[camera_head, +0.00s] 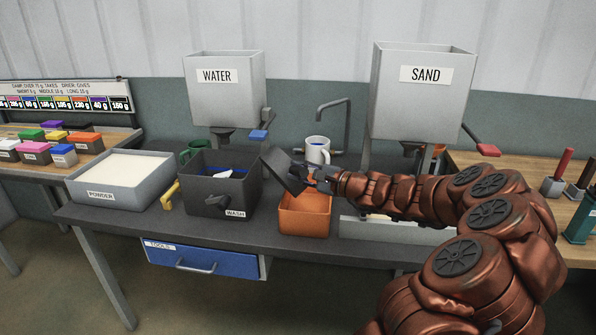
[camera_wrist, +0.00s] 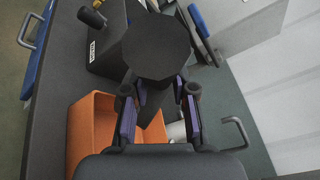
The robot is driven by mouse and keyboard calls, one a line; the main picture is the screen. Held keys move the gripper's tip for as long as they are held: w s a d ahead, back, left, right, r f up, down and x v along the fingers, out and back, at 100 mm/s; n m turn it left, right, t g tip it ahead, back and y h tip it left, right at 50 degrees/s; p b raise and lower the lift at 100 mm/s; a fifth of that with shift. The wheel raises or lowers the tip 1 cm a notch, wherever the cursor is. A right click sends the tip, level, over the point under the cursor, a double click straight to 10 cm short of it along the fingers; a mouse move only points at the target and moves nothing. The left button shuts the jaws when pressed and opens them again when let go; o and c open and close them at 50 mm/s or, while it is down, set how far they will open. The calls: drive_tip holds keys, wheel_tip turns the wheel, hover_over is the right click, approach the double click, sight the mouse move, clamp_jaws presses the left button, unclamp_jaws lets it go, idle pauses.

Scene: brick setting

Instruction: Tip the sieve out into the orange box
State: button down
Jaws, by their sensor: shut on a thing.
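The sieve (camera_head: 283,171) is a dark grey pan, held tilted in the air between the wash bin and the orange box. In the wrist view the sieve (camera_wrist: 157,47) shows as a dark many-sided face, with its handle running down between the fingers. My gripper (camera_head: 313,178) is shut on the sieve's handle; its purple finger pads show in the wrist view (camera_wrist: 158,110). The orange box (camera_head: 304,222) stands on the bench below my gripper. It also shows at the lower left of the wrist view (camera_wrist: 88,138). What the sieve holds and most of the box's floor are hidden.
A dark wash bin (camera_head: 220,180) with things inside stands left of the orange box. A powder tray (camera_head: 118,182) is farther left. A white mug (camera_head: 317,150) and a tap (camera_head: 345,125) stand behind. Water (camera_head: 225,95) and sand (camera_head: 420,105) hoppers rise at the back.

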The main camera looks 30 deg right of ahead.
drive_tip(key=shift+d+r+m+t+p, duration=0.2)
drive_tip(key=shift+d+r+m+p, duration=0.3)
drive_tip(key=shift+p, duration=0.8)
drive_tip(key=shift+d+r+m+t+p, duration=0.25)
drive_tip(key=shift+d+m+p, duration=0.45)
drive_tip(key=shift+p, duration=0.55)
drive_tip(key=shift+d+f+m+t+p, duration=0.2)
drive_tip(key=shift+d+m+p, duration=0.15)
drive_tip(key=shift+d+p, duration=0.35)
drive_tip(key=shift+d+f+m+t+p, duration=0.15)
drive_tip(key=shift+d+m+p, duration=0.2)
drive_tip(key=shift+d, duration=0.55)
drive_tip(key=shift+d+r+m+t+y+p, duration=0.1)
drive_tip(key=shift+d+m+t+y+p, duration=0.2)
drive_tip(key=shift+d+m+p, duration=0.45)
drive_tip(key=shift+d+r+p, duration=0.1)
drive_tip(key=shift+d+p, duration=0.15)
drive_tip(key=shift+p, duration=0.1)
drive_tip(key=shift+d+m+t, duration=0.3)
drive_tip(key=shift+d+m, duration=0.05)
drive_tip(key=shift+m, duration=0.1)
drive_tip(key=shift+s+d+m+p, duration=0.1)
drive_tip(key=shift+d+m+p, duration=0.65)
drive_tip(key=shift+d+m, duration=0.1)
drive_tip(key=shift+n, duration=0.25)
